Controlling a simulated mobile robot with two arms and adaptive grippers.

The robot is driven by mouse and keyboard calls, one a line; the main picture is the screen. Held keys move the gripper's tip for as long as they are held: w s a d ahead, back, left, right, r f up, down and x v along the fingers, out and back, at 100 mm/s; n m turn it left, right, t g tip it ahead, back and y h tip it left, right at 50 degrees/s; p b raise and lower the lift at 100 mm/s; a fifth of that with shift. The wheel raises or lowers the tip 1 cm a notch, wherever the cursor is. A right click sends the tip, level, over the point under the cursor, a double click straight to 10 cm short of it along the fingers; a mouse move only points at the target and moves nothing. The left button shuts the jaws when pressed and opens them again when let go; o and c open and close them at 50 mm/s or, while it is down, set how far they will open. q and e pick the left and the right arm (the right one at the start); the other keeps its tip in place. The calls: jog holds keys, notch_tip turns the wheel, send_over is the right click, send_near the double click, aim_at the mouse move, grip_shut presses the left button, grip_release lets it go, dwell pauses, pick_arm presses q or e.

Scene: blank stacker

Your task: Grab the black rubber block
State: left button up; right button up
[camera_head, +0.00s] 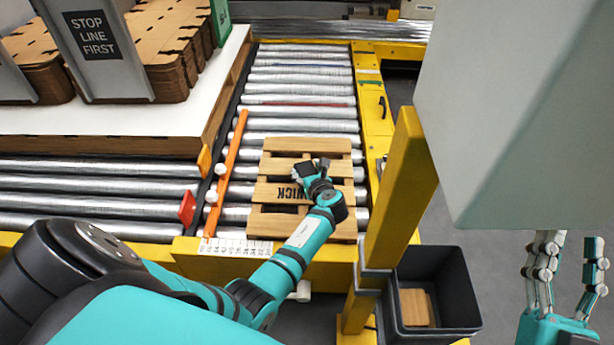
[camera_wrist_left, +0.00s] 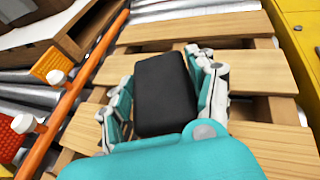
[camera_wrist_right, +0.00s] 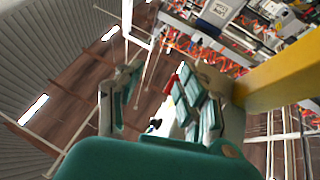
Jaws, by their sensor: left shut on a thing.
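The black rubber block (camera_wrist_left: 164,92) shows in the left wrist view between the fingers of my left gripper (camera_wrist_left: 163,100). The fingers are closed against its two sides. The block is over the slats of a small wooden pallet (camera_wrist_left: 252,72); I cannot tell whether it touches them. In the head view my left gripper (camera_head: 312,172) is over the middle of the pallet (camera_head: 285,146), and the block is hard to make out there. My right gripper (camera_head: 566,275) is at the lower right, its fingers spread apart and empty. The right wrist view shows it (camera_wrist_right: 165,100) open too.
The pallet lies on a roller conveyor (camera_head: 300,95) with a yellow frame. An orange rail (camera_head: 228,170) runs left of it. A yellow post (camera_head: 395,190) and a dark bin (camera_head: 455,290) holding a wooden piece stand at right. Stacked cardboard blanks (camera_head: 170,50) sit at upper left.

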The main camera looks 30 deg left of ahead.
pick_arm(q)
jog(key=c, duration=0.4)
jog(key=shift+r, duration=0.15)
